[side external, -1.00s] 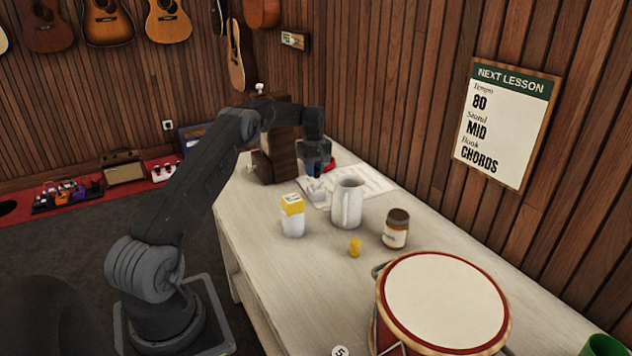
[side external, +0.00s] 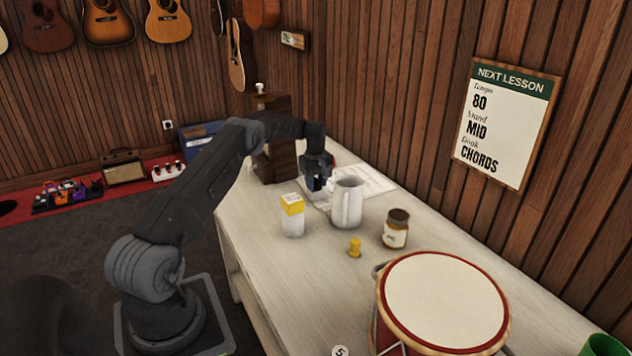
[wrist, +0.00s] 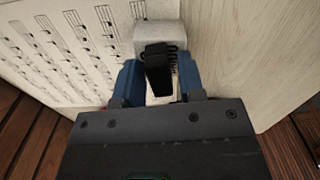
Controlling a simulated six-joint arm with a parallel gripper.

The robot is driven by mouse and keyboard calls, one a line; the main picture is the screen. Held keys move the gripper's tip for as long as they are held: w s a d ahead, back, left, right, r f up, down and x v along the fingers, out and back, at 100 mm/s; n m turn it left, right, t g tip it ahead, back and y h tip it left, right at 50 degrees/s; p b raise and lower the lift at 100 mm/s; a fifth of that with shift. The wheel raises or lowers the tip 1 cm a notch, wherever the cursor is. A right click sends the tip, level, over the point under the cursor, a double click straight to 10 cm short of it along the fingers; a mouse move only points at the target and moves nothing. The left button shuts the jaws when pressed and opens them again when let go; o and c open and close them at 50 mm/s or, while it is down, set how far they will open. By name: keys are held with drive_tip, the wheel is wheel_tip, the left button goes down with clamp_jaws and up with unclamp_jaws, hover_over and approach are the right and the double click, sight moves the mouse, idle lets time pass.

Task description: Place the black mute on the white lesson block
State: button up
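The black mute (wrist: 159,75) shows between the blue fingers of my gripper (wrist: 161,84) in the wrist view, its comb-like prongs over the white lesson block (wrist: 158,33). Pale strips show beside the mute's lower part, and I cannot tell whether the fingers press on it. I also cannot tell whether the mute touches the block. In the side view my gripper (side external: 318,186) is low over the table, just left of the white mug, with a dark piece between its fingers. It largely hides the block there.
The white mug (side external: 347,205) stands close to the right of my gripper. A yellow-topped white box (side external: 292,216), a brown-lidded jar (side external: 396,229), a small yellow piece (side external: 355,247) and a drum (side external: 446,300) stand nearer. A music sheet (side external: 372,183) lies behind; a wooden box (side external: 278,145) stands at left.

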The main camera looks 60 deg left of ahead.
sight(316, 180)
drive_tip(key=shift+o, duration=0.7)
wheel_tip(316, 180, up, 12)
drive_tip(key=d+r+m+t, duration=0.1)
drive_tip(key=d+r+m, duration=0.4)
drive_tip(key=d+r, duration=0.9)
drive_tip(key=s+d+r+m+t, duration=0.2)
drive_tip(key=s+d+r+m, duration=0.15)
drive_tip(key=s+d, duration=0.65)
drive_tip(key=s+d+r+m+t, duration=0.1)
drive_tip(key=s+d+r+m, duration=0.1)
drive_tip(key=s+d+m, duration=0.55)
drive_tip(key=s+d+f+m+t, duration=0.1)
drive_tip(key=s+d+f+m, duration=0.1)
drive_tip(key=s+d+f, duration=0.4)
drive_tip(key=s+d, duration=0.3)
drive_tip(key=s, duration=0.3)
drive_tip(key=shift+d+t, duration=0.2)
drive_tip(key=shift+t, duration=0.1)
